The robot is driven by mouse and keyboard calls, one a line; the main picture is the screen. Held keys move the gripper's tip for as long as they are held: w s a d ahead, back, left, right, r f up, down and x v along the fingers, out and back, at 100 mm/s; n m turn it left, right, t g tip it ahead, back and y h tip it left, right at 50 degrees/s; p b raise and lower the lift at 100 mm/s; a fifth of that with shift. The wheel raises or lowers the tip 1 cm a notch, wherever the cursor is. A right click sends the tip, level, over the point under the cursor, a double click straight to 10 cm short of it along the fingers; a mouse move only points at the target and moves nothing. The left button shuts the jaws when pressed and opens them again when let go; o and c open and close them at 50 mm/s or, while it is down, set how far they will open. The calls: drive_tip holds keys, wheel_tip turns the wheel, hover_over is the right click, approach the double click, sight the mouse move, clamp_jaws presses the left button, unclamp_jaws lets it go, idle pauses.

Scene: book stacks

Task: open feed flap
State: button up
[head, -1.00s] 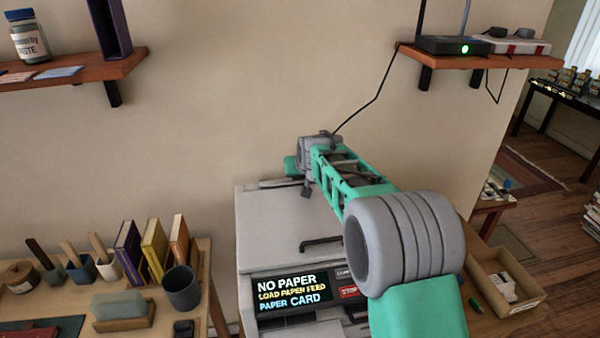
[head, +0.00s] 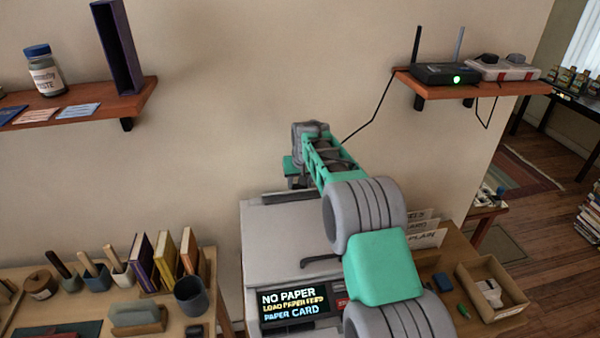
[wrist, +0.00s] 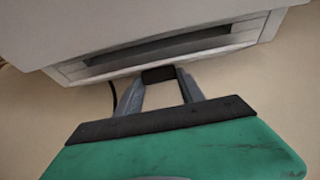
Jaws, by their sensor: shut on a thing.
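In the wrist view my gripper (wrist: 158,82) is shut on a small dark tab (wrist: 158,75). The tab is at the edge of a pale strip, which looks like the feed flap (wrist: 100,68). A long dark gap (wrist: 160,50) shows between this strip and the printer body.
The wall is close behind the printer. A shelf with a router (head: 445,74) is at upper right, its black cable hanging near my arm. A desk (head: 95,292) with books and pots stands at left. An open box (head: 492,292) and paper cards (head: 425,228) are at right.

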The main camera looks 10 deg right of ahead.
drive_tip(key=shift+w+r+g+p, duration=0.15)
drive_tip(key=shift+w+g+p, duration=0.35)
drive_tip(key=shift+g+p, duration=0.4)
drive_tip(key=o, duration=1.4)
drive_tip(key=shift+c, duration=0.2)
